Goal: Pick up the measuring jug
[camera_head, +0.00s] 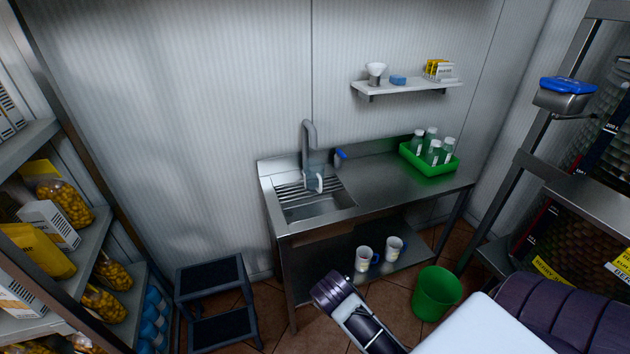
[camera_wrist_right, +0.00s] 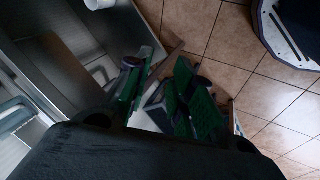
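The measuring jug (camera_head: 313,181) looks like a pale, clear vessel with a white handle. It stands upright on the ribbed drainer at the sink, below the tap, in the head view. My right arm reaches in from the lower right, in front of the counter and well short of the jug. My right gripper (camera_wrist_right: 160,95) shows in the right wrist view with its green-padded fingers apart and nothing seen between them. Its fingers do not show clearly in the head view. I cannot make out the jug in the wrist view. My left gripper is in neither view.
A steel counter (camera_head: 375,183) carries a sink (camera_head: 313,205), a tap (camera_head: 308,140) and a green tray (camera_head: 435,168) of bottles. Two mugs stand on its lower shelf. A green bin (camera_head: 436,292) and a step stool (camera_head: 215,300) stand on the floor. Stocked shelves flank both sides.

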